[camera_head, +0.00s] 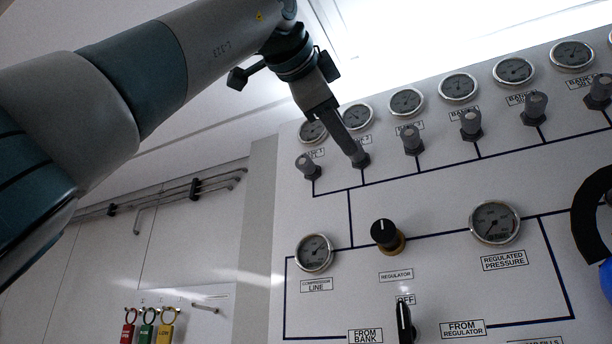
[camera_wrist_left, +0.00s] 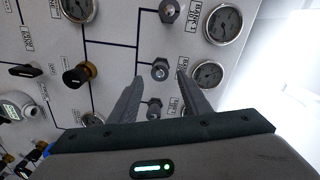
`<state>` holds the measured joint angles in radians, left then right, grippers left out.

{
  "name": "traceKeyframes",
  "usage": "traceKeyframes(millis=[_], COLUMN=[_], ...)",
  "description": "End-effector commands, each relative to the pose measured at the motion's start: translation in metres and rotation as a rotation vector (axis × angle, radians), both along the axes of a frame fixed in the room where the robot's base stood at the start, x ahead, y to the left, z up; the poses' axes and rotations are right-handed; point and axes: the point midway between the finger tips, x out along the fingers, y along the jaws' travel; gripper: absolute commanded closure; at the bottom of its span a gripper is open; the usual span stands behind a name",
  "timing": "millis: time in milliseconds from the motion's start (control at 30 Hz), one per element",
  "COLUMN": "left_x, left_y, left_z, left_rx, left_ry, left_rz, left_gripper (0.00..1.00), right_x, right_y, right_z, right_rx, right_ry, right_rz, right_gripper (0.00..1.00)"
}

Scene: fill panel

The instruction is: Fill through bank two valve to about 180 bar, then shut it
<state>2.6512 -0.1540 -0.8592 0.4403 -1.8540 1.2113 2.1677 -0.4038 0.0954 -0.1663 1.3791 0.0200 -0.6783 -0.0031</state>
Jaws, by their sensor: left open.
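In the head view a row of valves with grey knobs runs along the upper panel (camera_head: 450,190), each below a round gauge. The second valve from the left (camera_head: 361,160), apparently bank two, is partly covered by my left gripper (camera_head: 354,152). Its gauge (camera_head: 357,116) shows just above; I cannot read its value. In the left wrist view my left gripper (camera_wrist_left: 159,80) is open, and this valve knob (camera_wrist_left: 160,68) shows between the fingertips. Whether the fingers touch it I cannot tell. The regulated pressure gauge (camera_head: 494,222) is lower right. My right gripper is out of view.
The first valve (camera_head: 310,166) and third valve (camera_head: 412,140) stand close on either side. Below are the regulator knob (camera_head: 386,234), the compressor line gauge (camera_head: 314,254) and a black selector (camera_head: 404,322). Coloured tags (camera_head: 147,332) hang at lower left. Pipes (camera_head: 165,200) run along the left wall.

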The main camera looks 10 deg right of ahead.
Motion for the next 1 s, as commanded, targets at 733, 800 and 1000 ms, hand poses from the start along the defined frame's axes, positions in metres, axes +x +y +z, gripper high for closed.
traceKeyframes(millis=[733, 800, 1000], left_x=[-0.093, -0.096, -0.100], left_y=[0.067, 0.070, 0.072], left_z=[0.005, 0.005, 0.006], left_rx=[-0.002, -0.002, -0.001], left_ry=[-0.002, -0.001, 0.000], left_rz=[0.001, 0.001, 0.000], left_gripper=[0.56, 0.56, 0.56], right_x=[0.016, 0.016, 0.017], right_y=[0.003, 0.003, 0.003], right_z=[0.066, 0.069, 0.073], right_rx=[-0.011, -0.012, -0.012], right_ry=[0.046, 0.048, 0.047], right_rz=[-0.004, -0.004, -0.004], right_gripper=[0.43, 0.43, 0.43])
